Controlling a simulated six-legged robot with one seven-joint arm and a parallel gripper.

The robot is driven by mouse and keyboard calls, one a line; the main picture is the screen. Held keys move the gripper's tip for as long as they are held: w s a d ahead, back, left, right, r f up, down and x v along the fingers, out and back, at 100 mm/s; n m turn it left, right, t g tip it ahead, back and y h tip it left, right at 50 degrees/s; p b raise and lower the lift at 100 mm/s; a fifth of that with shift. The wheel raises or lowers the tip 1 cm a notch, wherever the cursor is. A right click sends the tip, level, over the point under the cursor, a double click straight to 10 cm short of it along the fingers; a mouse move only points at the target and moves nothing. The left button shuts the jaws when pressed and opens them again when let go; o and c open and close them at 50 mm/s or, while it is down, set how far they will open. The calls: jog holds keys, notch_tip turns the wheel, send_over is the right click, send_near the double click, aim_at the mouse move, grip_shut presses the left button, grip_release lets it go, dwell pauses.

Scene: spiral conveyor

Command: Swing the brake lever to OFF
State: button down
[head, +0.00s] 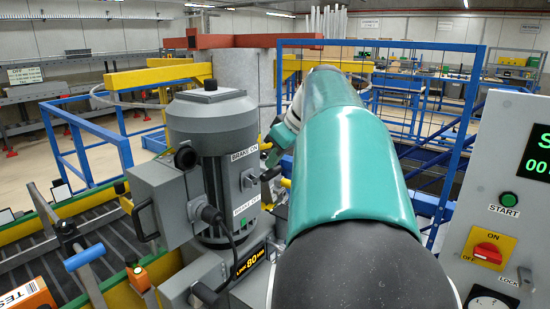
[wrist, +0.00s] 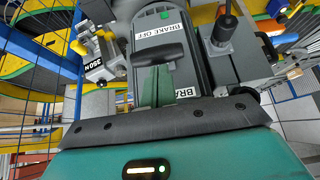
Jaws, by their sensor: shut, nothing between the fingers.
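The grey brake motor (head: 212,130) stands upright in the head view, with a BRAKE ON label (head: 244,153) above a BRAKE OFF label (head: 246,203). A short lever with a black knob (head: 271,173) sticks out to the right between them. In the wrist view the BRAKE OFF label (wrist: 159,31) is at the top, the other label (wrist: 186,92) is partly hidden by my gripper, and a dark bar (wrist: 158,54), seemingly the lever, lies between. My gripper (wrist: 157,74) is shut and empty, its green fingers in front of that bar. Whether they touch is unclear.
A grey box (head: 160,205) with a handle and cable is fixed to the motor's left side. A control panel (head: 515,190) with START button and red switch stands at right. Blue mesh fencing (head: 425,110) is behind my arm.

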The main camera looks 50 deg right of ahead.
aim_at(275, 174)
jog(key=shift+s+f, duration=0.1)
jog(key=shift+s, duration=0.05)
dwell(0.3)
jog(key=shift+s+f+t, duration=0.15)
jog(key=shift+t, duration=0.25)
jog(key=shift+s+f+t, duration=0.2)
jog(key=shift+t, duration=0.1)
jog(key=shift+s+f+t, duration=0.55)
jog(key=shift+f+t, duration=0.1)
jog(key=shift+t, duration=0.05)
notch_tip(275, 174, down, 11)
jog(key=s+t, duration=0.1)
jog(key=t, duration=0.6)
jog(key=shift+y, duration=0.4)
jog(key=shift+d, duration=0.1)
jog(key=shift+s+r, duration=0.1)
